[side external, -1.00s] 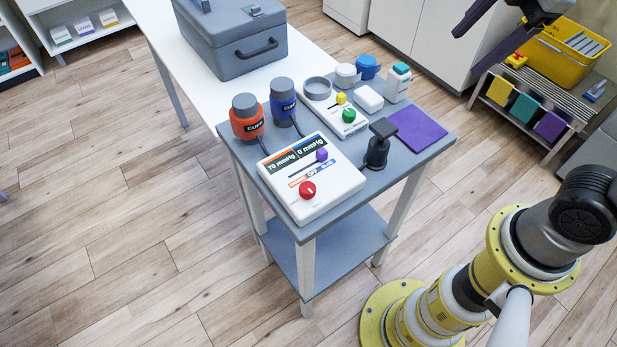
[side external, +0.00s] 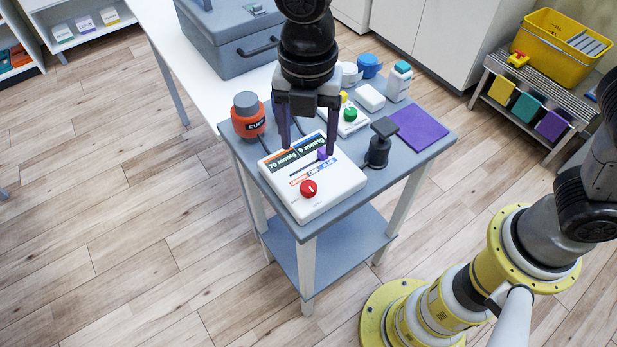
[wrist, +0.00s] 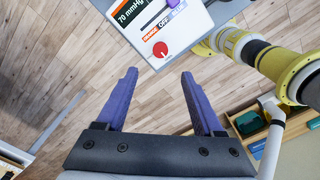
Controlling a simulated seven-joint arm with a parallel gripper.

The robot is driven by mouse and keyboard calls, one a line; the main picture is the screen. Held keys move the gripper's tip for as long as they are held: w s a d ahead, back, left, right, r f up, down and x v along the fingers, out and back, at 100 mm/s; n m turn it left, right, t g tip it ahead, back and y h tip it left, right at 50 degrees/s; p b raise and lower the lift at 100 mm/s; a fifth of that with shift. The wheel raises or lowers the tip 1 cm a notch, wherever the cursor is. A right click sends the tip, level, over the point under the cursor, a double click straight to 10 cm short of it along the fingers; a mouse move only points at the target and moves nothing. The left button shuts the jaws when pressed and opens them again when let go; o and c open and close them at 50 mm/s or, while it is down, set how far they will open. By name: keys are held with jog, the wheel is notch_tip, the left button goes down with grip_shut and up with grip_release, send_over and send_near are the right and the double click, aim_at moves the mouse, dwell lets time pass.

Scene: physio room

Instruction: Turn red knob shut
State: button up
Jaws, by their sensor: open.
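The red knob (side external: 308,188) sits on the front corner of a white control box (side external: 337,193) on the small grey-blue table. The box has a purple slider knob (side external: 323,153), an orange and blue OFF label, and a display reading 70 mmHg and 0 mmHg. My gripper (side external: 308,145) is open and empty above the rear part of the box. In the wrist view the red knob (wrist: 160,49) shows ahead of the two purple fingers (wrist: 158,75), apart from them.
An orange cuff bottle (side external: 248,118) stands left of the box; the blue one is hidden behind my gripper. A black clamp-like post (side external: 378,150) and purple pad (side external: 418,128) lie right. A small white device (side external: 352,124) with a green knob is behind. A grey case (side external: 232,45) stands further back.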

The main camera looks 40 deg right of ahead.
aim_at(308, 186)
notch_tip(308, 186, down, 12)
jog(key=shift+r, duration=0.1)
dwell(0.4)
grip_shut()
